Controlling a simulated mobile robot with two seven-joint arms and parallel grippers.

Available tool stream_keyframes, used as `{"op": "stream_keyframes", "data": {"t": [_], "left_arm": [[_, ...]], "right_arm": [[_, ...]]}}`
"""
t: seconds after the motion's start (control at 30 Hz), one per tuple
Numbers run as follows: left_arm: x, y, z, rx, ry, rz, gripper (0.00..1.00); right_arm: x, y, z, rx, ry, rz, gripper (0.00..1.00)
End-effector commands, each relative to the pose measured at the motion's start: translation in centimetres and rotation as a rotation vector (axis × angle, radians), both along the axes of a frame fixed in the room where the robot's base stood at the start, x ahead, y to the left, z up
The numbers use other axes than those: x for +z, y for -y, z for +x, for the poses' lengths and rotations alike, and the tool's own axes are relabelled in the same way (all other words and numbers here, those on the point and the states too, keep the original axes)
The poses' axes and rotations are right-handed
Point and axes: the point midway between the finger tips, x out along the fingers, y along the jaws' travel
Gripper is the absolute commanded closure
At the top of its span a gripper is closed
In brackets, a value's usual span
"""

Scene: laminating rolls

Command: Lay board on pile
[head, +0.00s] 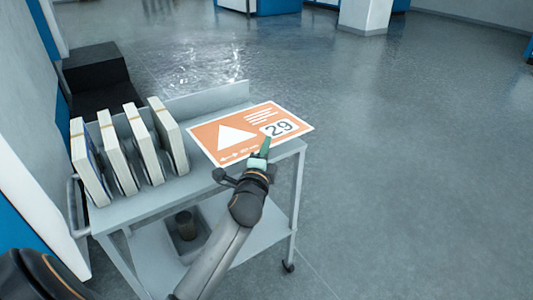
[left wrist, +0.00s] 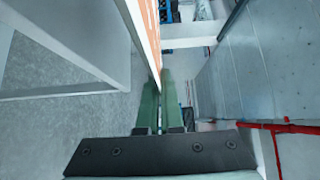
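The board (head: 228,134) is orange with a white border, a white triangle and the number 29. It appears flat, at or just above the right part of the grey cart's top (head: 140,209). My left gripper (head: 264,147) is at the board's near edge, close to the number. In the left wrist view the board (left wrist: 151,28) shows edge-on, running down between the green fingers of my left gripper (left wrist: 160,105), which are closed on it. I cannot make out a pile under the board. My right gripper is not in view.
Several white upright slabs (head: 117,150) stand in a row on the cart's left part. A raised lip runs along the cart's back edge. A black box (head: 98,80) is behind the cart. The floor to the right is clear.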

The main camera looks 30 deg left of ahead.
Motion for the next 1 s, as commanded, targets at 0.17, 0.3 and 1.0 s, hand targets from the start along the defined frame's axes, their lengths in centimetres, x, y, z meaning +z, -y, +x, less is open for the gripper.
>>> {"op": "stream_keyframes", "data": {"t": [0.17, 0.3, 1.0], "left_arm": [[1.8, 0.0, 0.0, 0.0, 0.001, 0.0, 1.0], [2.0, 0.0, 0.0, 0.0, 0.001, 0.0, 1.0], [7.1, 1.5, -1.2, -0.037, -0.004, 0.001, 1.0]], "right_arm": [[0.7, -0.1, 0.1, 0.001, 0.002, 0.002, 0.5], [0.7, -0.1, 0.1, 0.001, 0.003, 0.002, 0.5], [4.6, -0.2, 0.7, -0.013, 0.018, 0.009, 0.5]]}}
